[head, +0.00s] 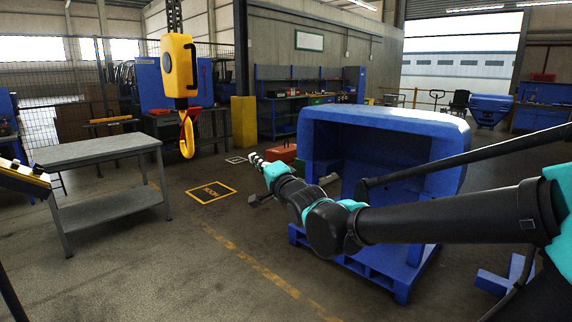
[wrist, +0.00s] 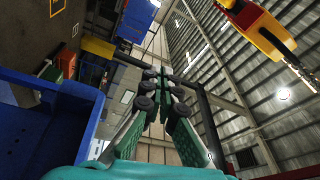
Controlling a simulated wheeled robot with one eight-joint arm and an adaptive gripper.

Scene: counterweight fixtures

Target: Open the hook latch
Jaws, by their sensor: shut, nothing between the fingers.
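A yellow hook (head: 187,140) hangs under a yellow hoist block (head: 179,66) at left of centre in the head view. A red piece, apparently the latch (head: 186,117), sits at the top of the hook. My gripper (head: 254,158) is right of the hook and slightly lower in the picture, apart from it. Its fingers are shut and empty. In the wrist view the closed fingers (wrist: 161,74) point into open space. The hoist block (wrist: 258,30) shows at the upper right there, with its chain (wrist: 292,62); the hook itself is not clearly visible there.
A grey metal table (head: 98,152) stands at the left. A large blue bin (head: 390,125) on a blue pallet (head: 400,285) stands close to my arm on the right. A marked square (head: 211,191) lies on the floor.

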